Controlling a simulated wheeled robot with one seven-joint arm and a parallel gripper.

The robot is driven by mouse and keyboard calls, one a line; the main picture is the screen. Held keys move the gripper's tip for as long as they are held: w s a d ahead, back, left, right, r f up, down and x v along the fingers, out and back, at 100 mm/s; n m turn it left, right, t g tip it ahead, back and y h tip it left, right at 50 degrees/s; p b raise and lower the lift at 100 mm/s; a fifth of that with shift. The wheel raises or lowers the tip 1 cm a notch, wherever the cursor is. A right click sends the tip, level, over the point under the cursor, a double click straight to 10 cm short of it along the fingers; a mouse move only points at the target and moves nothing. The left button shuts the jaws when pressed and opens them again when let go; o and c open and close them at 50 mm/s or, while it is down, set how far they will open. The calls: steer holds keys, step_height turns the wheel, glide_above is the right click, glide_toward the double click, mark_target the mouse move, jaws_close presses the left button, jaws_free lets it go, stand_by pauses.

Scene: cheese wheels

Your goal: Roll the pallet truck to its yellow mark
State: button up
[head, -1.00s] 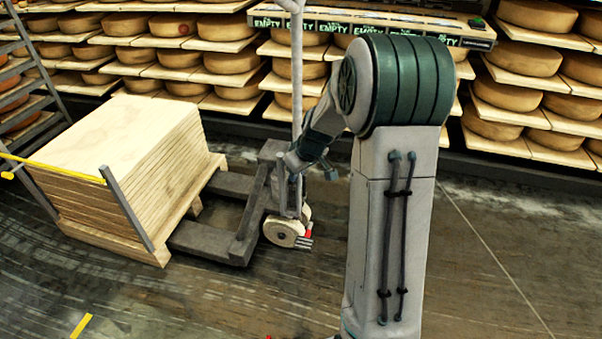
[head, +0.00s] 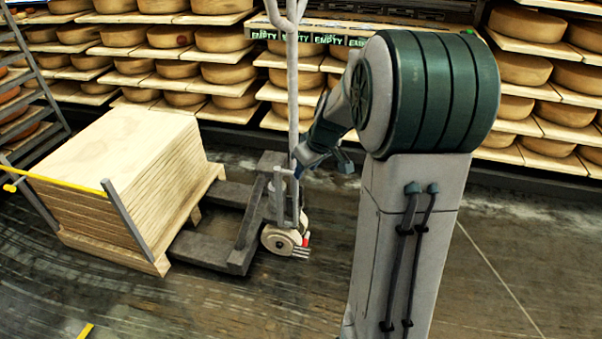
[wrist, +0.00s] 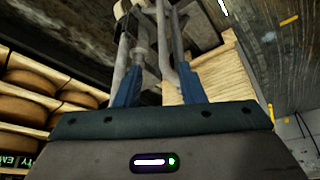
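The pallet truck (head: 240,225) is grey, with low forks, pale wheels and a tall upright handle (head: 292,90). Its forks point toward the stack of pale boards at the left. My gripper (head: 318,160) is at the handle, around mid-height of the pole. In the wrist view my gripper's blue fingers (wrist: 158,75) stand wide apart, with grey handle bars (wrist: 162,40) showing between and beyond them. No firm grip on the handle shows. A yellow mark (head: 86,331) lies on the floor at the lower left, cut by the picture edge.
A stack of pale boards (head: 115,160) stands on a pallet at the left, beside a grey post and a yellow bar (head: 50,180). Cheese shelves (head: 220,70) line the back. The floor (head: 500,270) at the right is clear.

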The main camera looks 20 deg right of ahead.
steer(key=shift+p+v, duration=0.4)
steer(key=shift+v, duration=1.55)
steer(key=s+a+r+m+p, duration=0.1)
steer(key=s+a+r+p, duration=0.2)
steer(key=s+r+p, duration=0.4)
steer(key=s+a+r+m+g+h+p, duration=0.1)
steer(key=s+a+r+p, duration=0.3)
steer(key=s+r+p, duration=0.3)
steer(key=s+a+r+m+p, duration=0.2)
steer(key=s+a+r+p, duration=0.2)
steer(key=s+r+p, duration=0.4)
step_height(320, 180, up, 9)
steer(key=p, duration=0.6)
steer(key=shift+r+g+h+p, duration=0.2)
steer(key=shift+g+h+p, duration=0.1)
steer(key=shift+c, duration=0.3)
